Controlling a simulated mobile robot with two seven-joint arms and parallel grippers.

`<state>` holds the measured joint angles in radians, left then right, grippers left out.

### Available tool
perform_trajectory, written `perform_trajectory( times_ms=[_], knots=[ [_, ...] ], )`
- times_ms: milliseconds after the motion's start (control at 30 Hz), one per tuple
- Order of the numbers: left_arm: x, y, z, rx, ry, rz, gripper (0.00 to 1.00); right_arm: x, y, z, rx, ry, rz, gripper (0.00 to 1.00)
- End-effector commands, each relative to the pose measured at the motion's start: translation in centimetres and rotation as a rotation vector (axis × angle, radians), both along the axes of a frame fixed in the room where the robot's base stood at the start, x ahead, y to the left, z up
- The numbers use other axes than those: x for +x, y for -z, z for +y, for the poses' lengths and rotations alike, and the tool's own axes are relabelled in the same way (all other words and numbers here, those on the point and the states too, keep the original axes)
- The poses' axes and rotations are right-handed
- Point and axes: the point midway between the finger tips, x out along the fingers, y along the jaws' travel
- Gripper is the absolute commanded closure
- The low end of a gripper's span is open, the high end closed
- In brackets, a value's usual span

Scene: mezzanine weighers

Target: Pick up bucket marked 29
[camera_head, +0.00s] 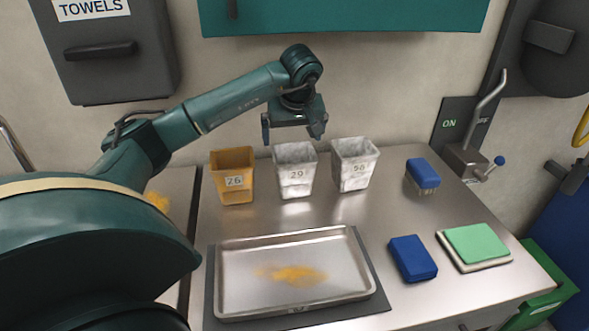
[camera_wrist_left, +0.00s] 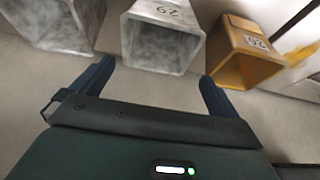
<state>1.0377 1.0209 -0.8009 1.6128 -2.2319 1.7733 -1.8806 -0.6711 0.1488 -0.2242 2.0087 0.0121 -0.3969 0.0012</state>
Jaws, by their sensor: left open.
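The bucket marked 29 (camera_head: 296,178) is a grey-white mottled, tapered bucket. It stands upright on the steel counter between the yellow bucket marked 26 (camera_head: 233,184) and another grey-white bucket (camera_head: 354,171), whose label looks like 50. My left gripper (camera_head: 294,138) is open and empty, above and behind bucket 29, with its fingers pointing down. In the left wrist view bucket 29 (camera_wrist_left: 163,45) shows upside down, ahead of and between the two fingertips (camera_wrist_left: 150,72), apart from them. My right gripper is in neither view.
A steel tray (camera_head: 230,290) with yellow powder sits on a dark mat in front of the buckets. A wall lever (camera_head: 488,100) stands at the back right. A teal cabinet (camera_head: 340,15) hangs above.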

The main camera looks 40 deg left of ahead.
Motion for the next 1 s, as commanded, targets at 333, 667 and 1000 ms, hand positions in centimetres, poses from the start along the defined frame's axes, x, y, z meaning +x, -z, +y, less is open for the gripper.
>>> perform_trajectory(
  times_ms=[333, 667, 1000],
  knots=[
    [0.6, 3.1, 0.6, -0.002, 0.001, 0.005, 0.0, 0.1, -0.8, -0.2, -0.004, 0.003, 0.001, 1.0],
    [1.4, 6.6, 1.3, -0.002, 0.001, 0.001, 0.0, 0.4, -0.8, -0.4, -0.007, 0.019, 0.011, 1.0],
    [1.5, 6.6, 1.4, 0.0, 0.001, 0.0, 0.11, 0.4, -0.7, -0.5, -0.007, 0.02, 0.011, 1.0]
  ],
)
